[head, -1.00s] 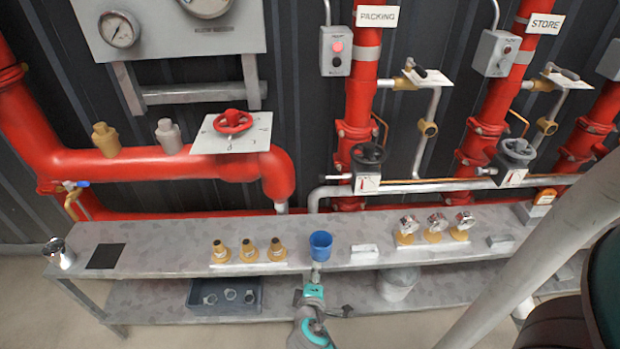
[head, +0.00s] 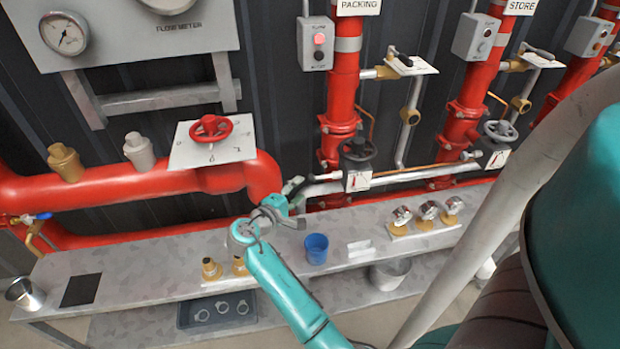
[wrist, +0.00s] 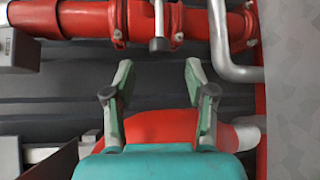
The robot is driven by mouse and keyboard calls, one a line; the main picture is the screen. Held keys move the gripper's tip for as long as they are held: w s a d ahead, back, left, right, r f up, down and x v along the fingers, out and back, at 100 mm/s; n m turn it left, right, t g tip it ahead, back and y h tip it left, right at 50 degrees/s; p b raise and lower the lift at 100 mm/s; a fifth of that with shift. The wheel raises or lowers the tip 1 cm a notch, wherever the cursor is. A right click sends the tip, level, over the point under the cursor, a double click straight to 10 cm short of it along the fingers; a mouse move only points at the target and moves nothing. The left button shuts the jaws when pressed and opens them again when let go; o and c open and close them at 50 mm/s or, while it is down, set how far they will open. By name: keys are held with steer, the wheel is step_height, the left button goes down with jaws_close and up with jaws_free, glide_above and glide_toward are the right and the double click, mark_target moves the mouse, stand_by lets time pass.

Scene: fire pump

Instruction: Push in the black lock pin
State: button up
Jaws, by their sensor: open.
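I cannot make out a black lock pin for certain in either view. My gripper (head: 297,204) is raised above the grey bench, up and left of the blue cup, in front of the red pipe's bend. In the wrist view my gripper (wrist: 157,76) is open, with its two green fingers apart and nothing between them. A red pipe bend (wrist: 165,127) shows behind the fingers there. A red handwheel (head: 211,128) on a white plate (head: 183,155) is to the gripper's left in the head view. A dark handwheel (head: 358,150) is to its right.
The grey bench (head: 130,275) holds brass nozzles (head: 211,269), a blue cup (head: 316,249), gauges (head: 427,211) and a metal cup (head: 25,294). A red vertical pipe (head: 341,100) marked PACKING stands behind. A pale slanted pole (head: 500,205) crosses the right side.

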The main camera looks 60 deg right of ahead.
mark_target(309, 181)
steer(key=d, duration=0.5)
steer(key=d+f, duration=0.1)
steer(key=d, duration=0.1)
steer(key=shift+s+d, duration=0.3)
steer(key=shift+s, duration=0.05)
jaws_close()
